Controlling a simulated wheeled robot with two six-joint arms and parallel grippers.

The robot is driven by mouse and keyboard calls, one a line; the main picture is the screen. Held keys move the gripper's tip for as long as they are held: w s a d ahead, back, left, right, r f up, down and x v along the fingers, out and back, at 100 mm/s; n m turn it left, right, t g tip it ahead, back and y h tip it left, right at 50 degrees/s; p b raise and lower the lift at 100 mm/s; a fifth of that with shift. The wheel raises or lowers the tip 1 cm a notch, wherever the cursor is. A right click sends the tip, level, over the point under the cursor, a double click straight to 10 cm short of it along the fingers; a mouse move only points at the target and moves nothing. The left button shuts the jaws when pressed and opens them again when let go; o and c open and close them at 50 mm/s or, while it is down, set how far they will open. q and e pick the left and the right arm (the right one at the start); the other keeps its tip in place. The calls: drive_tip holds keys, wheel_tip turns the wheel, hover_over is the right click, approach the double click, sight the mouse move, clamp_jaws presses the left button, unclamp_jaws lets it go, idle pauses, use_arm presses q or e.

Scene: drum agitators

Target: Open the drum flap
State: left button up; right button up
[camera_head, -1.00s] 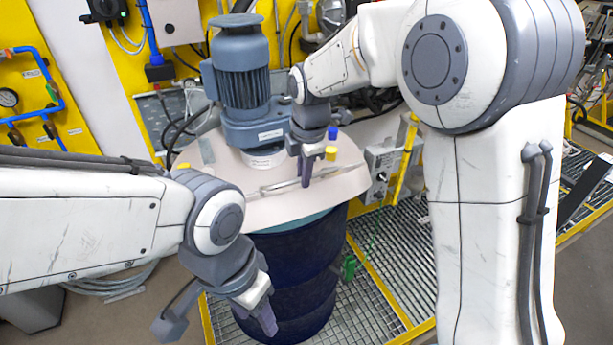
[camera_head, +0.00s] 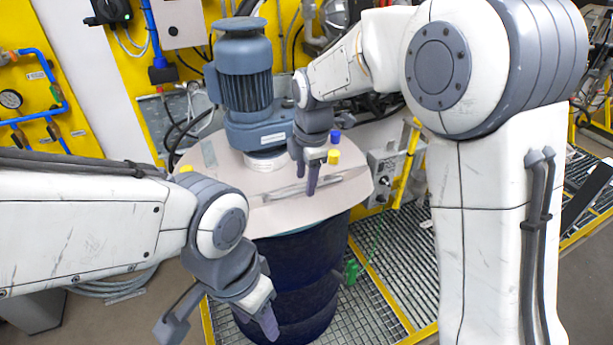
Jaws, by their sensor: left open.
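A dark blue drum (camera_head: 295,275) stands on the floor grating under a pale round lid (camera_head: 225,170). A blue-grey agitator motor (camera_head: 242,80) is mounted upright on the lid. A thin metal bar (camera_head: 275,194) lies across the front part of the lid; the outline of the flap is not clear. My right gripper (camera_head: 312,182) points down at this bar from above. Its fingers overlap in this view, and I cannot tell whether they touch or grip the bar. My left gripper (camera_head: 220,324) is open and empty, low in front of the drum's left side.
Yellow and blue caps (camera_head: 333,156) show beside my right gripper. A grey control box (camera_head: 384,175) and a yellow post (camera_head: 405,170) stand right of the drum. Yellow-edged grating (camera_head: 375,300) lies in front. Blue pipes (camera_head: 50,115) run along the left wall panel.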

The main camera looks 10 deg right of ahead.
drive_tip(key=shift+w+r, duration=0.1)
drive_tip(key=shift+r, duration=0.1)
wheel_tip(320, 180, up, 10)
drive_tip(key=s+b, duration=0.2)
drive_tip(key=b, duration=0.1)
drive_tip(key=shift+d, duration=0.3)
drive_tip(key=s+a+f+m+b, duration=0.3)
drive_tip(key=s+f+m+b, duration=0.3)
drive_tip(key=s+f, duration=0.7)
drive_tip(key=shift+a+f+g+y+b, duration=0.3)
drive_tip(key=shift+a+f+g+b, duration=0.1)
drive_tip(key=shift+b, duration=0.3)
drive_tip(key=s+f+m+b, duration=0.1)
drive_tip(key=s+f+m, duration=0.1)
drive_tip(key=s+f, duration=0.2)
drive_tip(key=s+d+f+m+b, duration=0.1)
drive_tip(key=s+f+m+b, duration=0.1)
drive_tip(key=s+f+m, duration=0.1)
drive_tip(key=s+d+f+m+g+b, duration=0.1)
drive_tip(key=s+f+m+b, duration=0.1)
drive_tip(key=s+f, duration=0.4)
drive_tip(key=shift+s+d+m, duration=0.15)
drive_tip(key=shift+s+m, duration=0.35)
drive_tip(key=shift+c, duration=1.2)
drive_tip(key=shift+s+d+f, duration=0.15)
drive_tip(key=shift+s, duration=0.1)
clamp_jaws()
